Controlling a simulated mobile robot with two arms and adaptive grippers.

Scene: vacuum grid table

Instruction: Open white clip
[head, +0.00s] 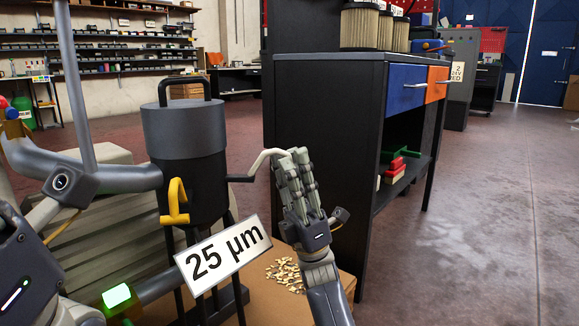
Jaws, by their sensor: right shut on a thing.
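The white clip (263,158) is a pale curved lever on the right side of a grey and black canister (184,140). It rises from a dark bracket (239,178) and bends right toward my right gripper (294,158). My right gripper points up with its fingers together, shut on the clip's outer end, which the fingers partly hide. A yellow clip (175,203) hangs on the canister's front. Parts of my left arm fill the left side, but I make out no left fingertips.
A white "25 µm" sign (222,258) stands in front of the canister. Small pale pellets (286,273) lie on a brown surface below my right gripper. A dark workbench (325,130) with blue and orange drawers stands close behind. The floor at right is clear.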

